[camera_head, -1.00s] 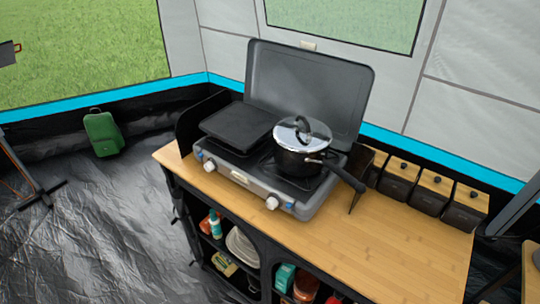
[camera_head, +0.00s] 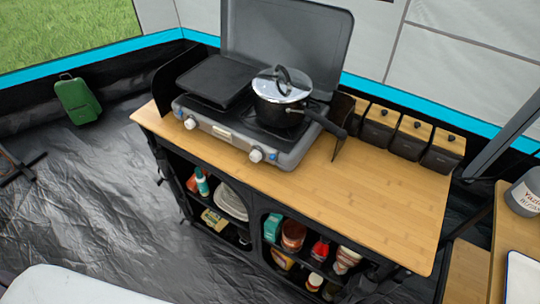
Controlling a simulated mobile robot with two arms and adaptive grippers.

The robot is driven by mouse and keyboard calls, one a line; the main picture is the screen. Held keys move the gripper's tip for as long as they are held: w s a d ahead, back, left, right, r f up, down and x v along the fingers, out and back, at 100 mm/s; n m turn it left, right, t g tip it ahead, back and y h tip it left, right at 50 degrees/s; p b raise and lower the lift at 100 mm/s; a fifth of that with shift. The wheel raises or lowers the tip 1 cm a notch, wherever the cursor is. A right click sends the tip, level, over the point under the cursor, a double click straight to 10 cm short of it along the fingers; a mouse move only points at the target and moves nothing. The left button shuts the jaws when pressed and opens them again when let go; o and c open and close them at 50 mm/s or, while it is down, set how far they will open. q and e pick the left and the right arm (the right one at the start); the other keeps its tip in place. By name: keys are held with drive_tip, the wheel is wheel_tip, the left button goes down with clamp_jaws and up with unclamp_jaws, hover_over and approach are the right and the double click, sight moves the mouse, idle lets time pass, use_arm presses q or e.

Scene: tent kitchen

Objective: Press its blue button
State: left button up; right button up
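A grey two-burner camping stove (camera_head: 222,134) with its lid raised stands on the wooden counter. Two light knobs are on its front, a left knob (camera_head: 190,123) and a right knob (camera_head: 256,155). A small blue spot (camera_head: 273,156) shows just right of the right knob, and another blue spot (camera_head: 178,109) shows near the left knob. They are too small to tell whether they are buttons. A black pot (camera_head: 279,112) with a shiny lid sits on the right burner, its handle pointing right. A dark griddle plate (camera_head: 214,82) covers the left side. Neither gripper is in view.
The wooden counter (camera_head: 370,190) is clear right of the stove. Several wooden-lidded dark canisters (camera_head: 410,135) line its back edge. Shelves below hold plates and bottles. A white surface (camera_head: 75,287) shows at bottom left, and another wooden table (camera_head: 500,240) at right.

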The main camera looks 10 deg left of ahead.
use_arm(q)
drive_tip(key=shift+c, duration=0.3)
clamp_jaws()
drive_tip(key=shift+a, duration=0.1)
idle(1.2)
